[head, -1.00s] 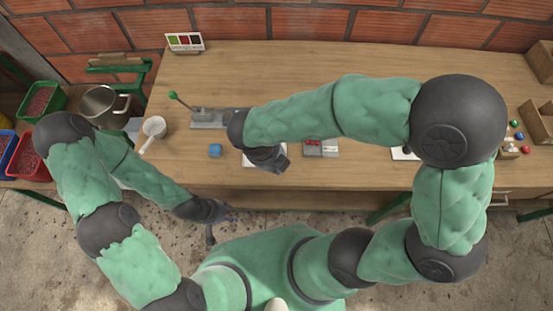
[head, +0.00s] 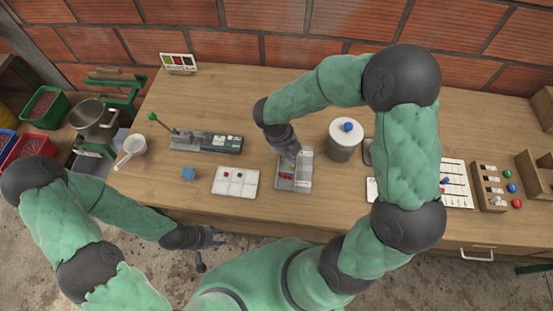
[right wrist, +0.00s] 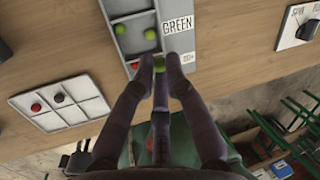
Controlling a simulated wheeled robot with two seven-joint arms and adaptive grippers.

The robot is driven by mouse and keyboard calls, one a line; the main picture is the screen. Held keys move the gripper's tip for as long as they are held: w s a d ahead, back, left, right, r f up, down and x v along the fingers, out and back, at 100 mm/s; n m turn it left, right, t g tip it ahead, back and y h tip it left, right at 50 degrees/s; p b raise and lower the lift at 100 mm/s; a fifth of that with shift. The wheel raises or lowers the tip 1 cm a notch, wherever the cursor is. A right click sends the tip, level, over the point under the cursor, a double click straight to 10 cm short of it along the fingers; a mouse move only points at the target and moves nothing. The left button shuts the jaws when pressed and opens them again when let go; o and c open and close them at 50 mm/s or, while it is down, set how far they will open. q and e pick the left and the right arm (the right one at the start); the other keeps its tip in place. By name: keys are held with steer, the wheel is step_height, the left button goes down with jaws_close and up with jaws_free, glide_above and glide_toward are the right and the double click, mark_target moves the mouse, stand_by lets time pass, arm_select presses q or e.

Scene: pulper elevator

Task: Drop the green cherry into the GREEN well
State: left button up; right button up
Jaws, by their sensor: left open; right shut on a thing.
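The green cherry (right wrist: 159,63) is pinched between the fingertips of my right gripper (right wrist: 160,64). The grey sorting tray (head: 306,158) lies under that gripper and carries the label GREEN (right wrist: 178,24) in the right wrist view. The held cherry appears at the tray's near end, beside that label; its height above the tray cannot be told. Two other green cherries (right wrist: 150,34) and a red one (right wrist: 135,65) lie in the tray's compartments. My left gripper (head: 205,252) is open and empty, off the table's front edge.
A lidded canister (head: 345,145) stands just right of my right gripper. Open wood lies between the white tray and sorting tray.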

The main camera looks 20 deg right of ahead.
mark_target(294, 165)
steer(key=shift+w+d+f, duration=0.25)
steer(key=shift+w+d, duration=0.05)
steer(key=shift+d, duration=0.35)
steer(key=shift+a+f+b, duration=0.1)
steer(key=shift+f+b, duration=0.45)
steer(key=shift+b, duration=0.15)
step_height(294, 165, down, 5)
steer(key=b, duration=0.6)
steer(key=shift+r, duration=0.1)
steer(key=o, duration=0.7)
steer(key=shift+r, duration=0.15)
steer(key=v, duration=1.1)
steer(key=shift+a+r, duration=0.15)
steer(key=shift+r, duration=0.2)
